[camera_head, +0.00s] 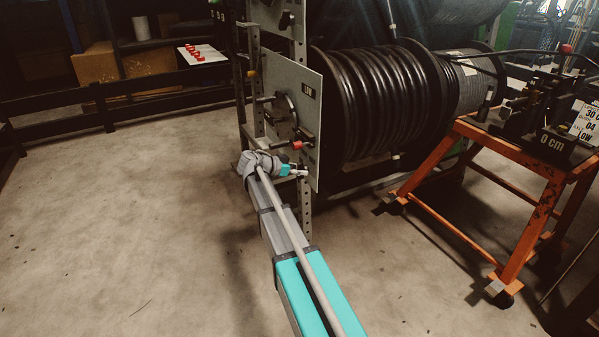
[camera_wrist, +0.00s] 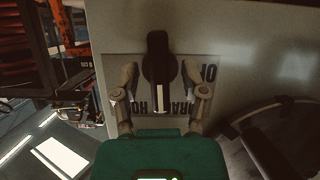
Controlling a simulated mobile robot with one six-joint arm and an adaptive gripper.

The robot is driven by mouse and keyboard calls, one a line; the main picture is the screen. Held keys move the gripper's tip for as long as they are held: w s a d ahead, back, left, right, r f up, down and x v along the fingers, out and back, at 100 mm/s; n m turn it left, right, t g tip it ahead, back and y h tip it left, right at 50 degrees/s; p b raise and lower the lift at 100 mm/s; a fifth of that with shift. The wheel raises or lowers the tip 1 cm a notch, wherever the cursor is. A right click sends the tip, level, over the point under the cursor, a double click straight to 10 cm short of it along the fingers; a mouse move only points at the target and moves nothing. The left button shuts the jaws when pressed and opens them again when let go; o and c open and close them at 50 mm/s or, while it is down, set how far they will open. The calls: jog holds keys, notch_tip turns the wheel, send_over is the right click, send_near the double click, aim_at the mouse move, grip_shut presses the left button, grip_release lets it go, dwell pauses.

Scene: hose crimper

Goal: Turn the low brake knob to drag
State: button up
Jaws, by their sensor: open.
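The low brake knob (camera_wrist: 157,58) is a dark knob with a long grip bar and a pale pointer line, on a light panel. In the wrist view the pointer line points down the picture, toward my gripper's body. Around it is a label plate (camera_wrist: 208,73) with partly hidden, upside-down lettering. My gripper (camera_wrist: 160,70) is open, with one finger on each side of the knob; I cannot tell whether they touch it. In the head view my gripper (camera_head: 301,172) is at the lower part of the reel stand's panel (camera_head: 311,118), and the knob cannot be made out.
A large reel of black hose (camera_head: 385,105) stands right behind the panel. A red-tipped handle (camera_head: 296,145) sticks out just above my gripper. An orange cart (camera_head: 470,130) with a machine stands at the right. The floor (camera_head: 130,220) at the left is clear.

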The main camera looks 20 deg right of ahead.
grip_shut()
dwell(0.3)
jog(key=shift+w+n+g, duration=0.15)
jog(key=shift+n+g, duration=0.45)
jog(key=shift+n, duration=0.1)
jog(key=shift+n+g+b, duration=0.55)
jog(key=shift+n+g, duration=0.15)
jog(key=shift+n, duration=0.4)
